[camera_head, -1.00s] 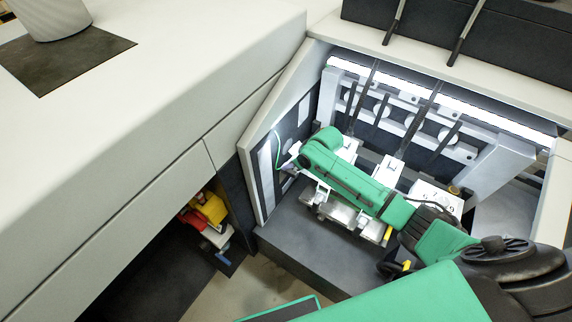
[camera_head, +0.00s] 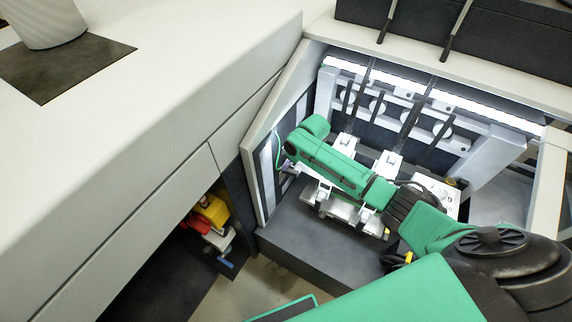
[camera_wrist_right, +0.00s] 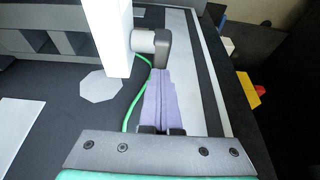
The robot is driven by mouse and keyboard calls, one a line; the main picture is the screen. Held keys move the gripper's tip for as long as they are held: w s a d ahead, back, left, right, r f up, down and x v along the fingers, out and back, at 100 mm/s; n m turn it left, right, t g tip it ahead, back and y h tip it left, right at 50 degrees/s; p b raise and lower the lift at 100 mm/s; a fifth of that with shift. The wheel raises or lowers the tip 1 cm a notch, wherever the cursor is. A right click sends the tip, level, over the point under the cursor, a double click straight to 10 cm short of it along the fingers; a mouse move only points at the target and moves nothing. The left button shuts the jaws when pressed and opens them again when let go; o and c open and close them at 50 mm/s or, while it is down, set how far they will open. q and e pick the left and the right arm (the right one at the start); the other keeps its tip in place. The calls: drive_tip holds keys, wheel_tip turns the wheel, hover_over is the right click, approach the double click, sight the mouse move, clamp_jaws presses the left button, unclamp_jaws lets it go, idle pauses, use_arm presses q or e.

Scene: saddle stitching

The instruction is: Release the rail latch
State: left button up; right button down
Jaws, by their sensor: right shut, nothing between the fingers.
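In the right wrist view a dark grey lever-like part (camera_wrist_right: 164,48) with a pale round hub (camera_wrist_right: 142,41) stands beside a white upright bar (camera_wrist_right: 106,38). It looks like the rail latch, but I cannot be sure. My right gripper (camera_wrist_right: 160,72) has pale purple fingers, shut with nothing between them. Their tips lie at or just under the lever's lower end; I cannot tell whether they touch. In the head view my right gripper (camera_head: 287,166) is small and partly hidden by my green wrist, near the left side wall of the machine bay (camera_head: 268,165). My left gripper is out of view.
A green cable (camera_wrist_right: 128,112) curves close to the fingers. In the head view, metal blocks (camera_head: 345,208) and dark rods (camera_head: 412,110) crowd the bay around my right arm. Yellow and red items (camera_head: 212,210) sit on a low shelf at the left. The pale countertop is mostly clear.

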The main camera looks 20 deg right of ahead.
drive_tip(key=shift+a+f+g+h, duration=0.1)
drive_tip(key=shift+f+g+h, duration=0.2)
drive_tip(key=shift+f+g, duration=0.15)
drive_tip(key=shift+w+a+f+g+h+b, duration=0.25)
drive_tip(key=shift+g+h+b, duration=0.2)
drive_tip(key=shift+g+h, duration=0.2)
drive_tip(key=shift+f, duration=0.2)
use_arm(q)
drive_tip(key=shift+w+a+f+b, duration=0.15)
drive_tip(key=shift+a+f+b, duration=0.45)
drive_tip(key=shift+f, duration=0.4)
use_arm(e)
drive_tip(key=shift+w+f, duration=0.2)
drive_tip(key=shift+f, duration=0.6)
drive_tip(key=shift+r, duration=0.1)
drive_tip(key=shift+r+p, duration=0.8)
drive_tip(key=shift+p, duration=0.2)
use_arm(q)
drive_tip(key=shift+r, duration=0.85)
